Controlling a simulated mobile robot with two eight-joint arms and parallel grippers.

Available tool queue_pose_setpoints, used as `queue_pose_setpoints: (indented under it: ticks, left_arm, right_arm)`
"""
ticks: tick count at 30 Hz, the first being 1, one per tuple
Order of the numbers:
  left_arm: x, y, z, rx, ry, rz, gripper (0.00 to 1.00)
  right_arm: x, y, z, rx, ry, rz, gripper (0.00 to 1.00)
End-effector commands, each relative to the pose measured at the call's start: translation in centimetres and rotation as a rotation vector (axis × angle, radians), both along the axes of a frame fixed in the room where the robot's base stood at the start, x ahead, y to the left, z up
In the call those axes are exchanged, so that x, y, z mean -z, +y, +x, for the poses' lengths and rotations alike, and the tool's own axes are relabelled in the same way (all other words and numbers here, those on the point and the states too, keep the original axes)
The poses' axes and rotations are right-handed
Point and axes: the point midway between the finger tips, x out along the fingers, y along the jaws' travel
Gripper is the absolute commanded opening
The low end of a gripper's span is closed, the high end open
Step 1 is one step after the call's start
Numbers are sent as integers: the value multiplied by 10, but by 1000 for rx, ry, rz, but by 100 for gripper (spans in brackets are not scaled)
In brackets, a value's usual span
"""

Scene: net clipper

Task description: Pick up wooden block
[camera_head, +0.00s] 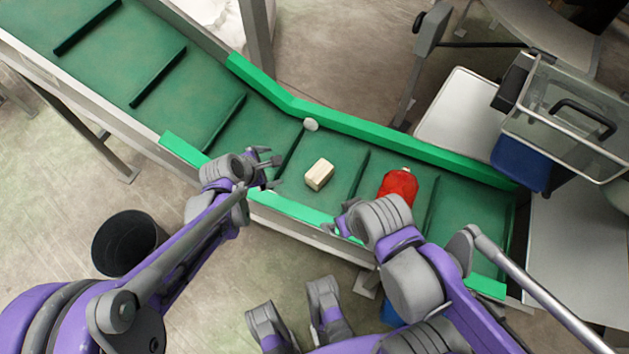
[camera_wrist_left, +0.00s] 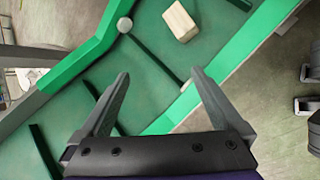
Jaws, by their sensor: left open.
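The wooden block (camera_head: 320,174) is pale and lies on the green conveyor belt, between two dark cross ribs. It also shows at the top of the left wrist view (camera_wrist_left: 180,22), beyond the fingertips. My left gripper (camera_head: 272,172) is open and empty over the near side of the belt, left of the block and apart from it. Its two spread fingers also show in the left wrist view (camera_wrist_left: 160,78). My right gripper (camera_head: 345,215) is near the belt's near rail, below and right of the block. Its fingers are mostly hidden by its own wrist.
On the belt (camera_head: 145,50), a red object (camera_head: 398,187) lies right of the block and a small whitish round object (camera_head: 311,124) lies near the far rail. Raised green rails (camera_head: 350,128) edge the belt. A black bin (camera_head: 127,243) stands on the floor at left.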

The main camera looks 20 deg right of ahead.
Motion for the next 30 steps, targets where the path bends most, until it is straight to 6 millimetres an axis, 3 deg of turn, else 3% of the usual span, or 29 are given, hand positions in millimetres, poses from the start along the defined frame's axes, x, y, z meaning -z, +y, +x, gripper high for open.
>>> queue_pose_setpoints:
  ticks: [1,3,6,9,21,30]
  left_arm:
    - [40,-24,9,-60,56,-67,100]
    - [76,-53,16,-152,137,-160,100]
    - [119,-86,21,-261,242,-265,100]
    - [148,-108,22,-339,318,-338,100]
    - [198,-150,35,-404,386,-394,100]
    - [218,-164,44,-403,383,-392,100]
  right_arm:
    - [22,0,1,0,8,0,100]
    - [37,0,2,0,13,0,100]
    - [54,0,4,0,19,0,100]
    - [64,0,5,0,22,0,100]
    - [80,0,7,0,27,0,100]
    - [88,0,8,0,29,0,100]
